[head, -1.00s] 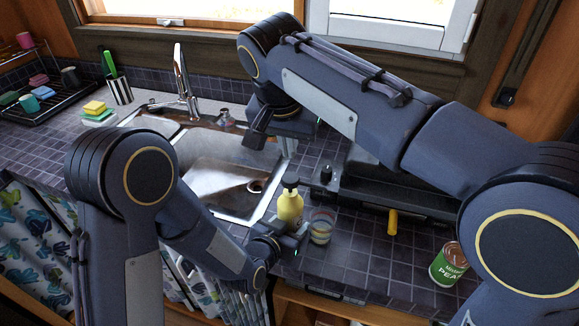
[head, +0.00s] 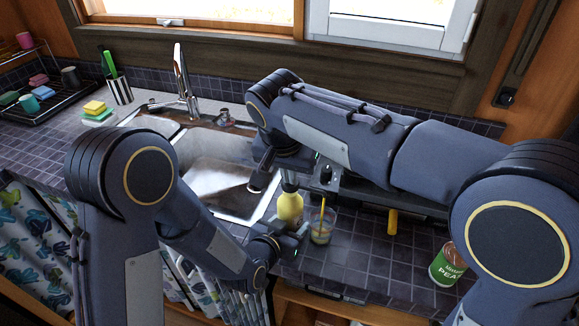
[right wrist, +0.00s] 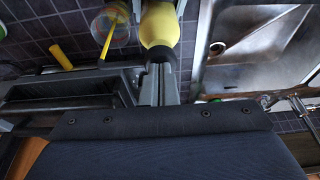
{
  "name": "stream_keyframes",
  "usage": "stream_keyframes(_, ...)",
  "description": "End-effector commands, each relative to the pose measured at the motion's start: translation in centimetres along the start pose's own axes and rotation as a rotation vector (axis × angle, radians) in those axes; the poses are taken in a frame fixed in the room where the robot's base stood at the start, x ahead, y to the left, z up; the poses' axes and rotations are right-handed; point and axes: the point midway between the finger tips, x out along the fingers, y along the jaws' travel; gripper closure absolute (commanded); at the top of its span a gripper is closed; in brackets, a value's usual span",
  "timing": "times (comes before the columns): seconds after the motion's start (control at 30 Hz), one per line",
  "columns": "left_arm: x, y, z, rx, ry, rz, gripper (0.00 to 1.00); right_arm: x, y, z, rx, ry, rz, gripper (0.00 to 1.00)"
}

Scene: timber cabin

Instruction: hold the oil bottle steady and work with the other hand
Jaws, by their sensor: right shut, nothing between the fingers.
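The yellow oil bottle (head: 290,207) stands upright on the tiled counter by the sink's right front corner. Its yellow body (right wrist: 159,24) also shows in the right wrist view. My right gripper (head: 290,182) is shut and empty, right over the bottle's dark top and seemingly touching it. My left gripper (head: 291,236) is low at the bottle's front; its fingers are too hidden to tell whether they grip. A clear glass (head: 323,232) stands just right of the bottle. A thin yellow streak, stream or stick, runs down into it.
The steel sink (head: 215,187) lies left of the bottle. A dark appliance with a yellow handle (head: 392,222) is behind and right of the glass. A green can (head: 446,264) stands farther right. Bare tiled counter (head: 365,265) lies between.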

Motion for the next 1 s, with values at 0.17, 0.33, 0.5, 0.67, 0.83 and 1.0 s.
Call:
stream_keyframes(0.17, 0.0, 0.0, -0.1, 0.0, 0.002, 0.001, 0.84, 0.5, 0.0, 0.2, -0.002, -0.004, 0.004, 1.0)
stream_keyframes(0.33, 0.0, 0.1, -0.1, 0.0, 0.003, 0.001, 0.84, 0.6, 0.1, 0.2, -0.002, -0.005, 0.006, 1.0)
stream_keyframes(0.5, 0.0, 0.1, -0.1, 0.0, 0.003, 0.001, 0.84, -0.9, 0.0, -0.2, -0.001, -0.002, 0.002, 1.0)
stream_keyframes(0.67, 0.0, 0.0, -0.1, -0.001, 0.003, 0.001, 0.84, -4.2, -0.1, -1.2, 0.001, 0.003, -0.005, 1.0)
stream_keyframes(0.83, 0.0, 0.0, -0.1, 0.0, 0.003, 0.001, 0.84, -8.3, -0.1, -1.1, 0.0, 0.003, -0.006, 1.0)
stream_keyframes(1.0, 0.0, 0.0, -0.1, 0.0, 0.002, 0.0, 0.84, -11.5, -0.1, -1.1, -0.001, 0.003, -0.005, 1.0)
